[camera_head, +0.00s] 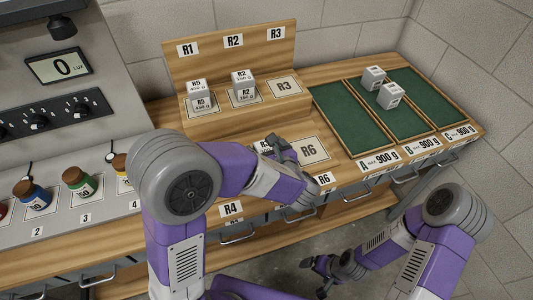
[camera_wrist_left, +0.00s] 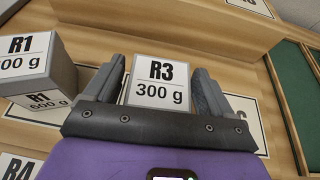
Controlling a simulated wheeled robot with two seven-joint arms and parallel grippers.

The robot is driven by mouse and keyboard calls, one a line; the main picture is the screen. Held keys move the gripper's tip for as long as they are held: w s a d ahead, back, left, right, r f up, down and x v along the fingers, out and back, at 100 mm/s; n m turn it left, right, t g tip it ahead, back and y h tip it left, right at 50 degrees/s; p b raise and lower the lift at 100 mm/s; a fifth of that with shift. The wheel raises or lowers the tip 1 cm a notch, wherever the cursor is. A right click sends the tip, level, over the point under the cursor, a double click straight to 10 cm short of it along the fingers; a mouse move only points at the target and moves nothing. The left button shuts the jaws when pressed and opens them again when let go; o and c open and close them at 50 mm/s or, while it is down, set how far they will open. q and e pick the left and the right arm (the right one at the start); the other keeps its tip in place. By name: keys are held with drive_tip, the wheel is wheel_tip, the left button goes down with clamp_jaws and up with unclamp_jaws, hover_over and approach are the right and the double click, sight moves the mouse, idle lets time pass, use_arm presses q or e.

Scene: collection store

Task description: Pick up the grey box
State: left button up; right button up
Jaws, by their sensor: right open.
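A grey box labelled R3 300 g (camera_wrist_left: 160,82) lies between the two fingers of my left gripper (camera_wrist_left: 162,88) in the left wrist view. The fingers stand close along its sides; whether they press on it I cannot tell. In the head view my left gripper (camera_head: 283,146) is low over the wooden bench, with the box mostly hidden. Another grey box, labelled R1 (camera_wrist_left: 38,65), stands just left of the gripper in the wrist view. Grey boxes R5 (camera_head: 199,98) and R2 (camera_head: 243,90) stand on the raised shelf. My right gripper (camera_head: 323,274) is open and empty, low over the floor.
Two more grey boxes (camera_head: 373,77) (camera_head: 390,96) stand in the green-lined trays (camera_head: 350,118) at the right. The R3 pad (camera_head: 285,87) on the shelf and the R6 pad (camera_head: 311,150) are empty. Coloured jars (camera_head: 79,182) stand at the left. A wooden back panel (camera_head: 260,52) rises behind.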

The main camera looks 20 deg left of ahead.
use_arm(q)
drive_tip(key=c, duration=0.9)
drive_tip(key=shift+c, duration=0.4)
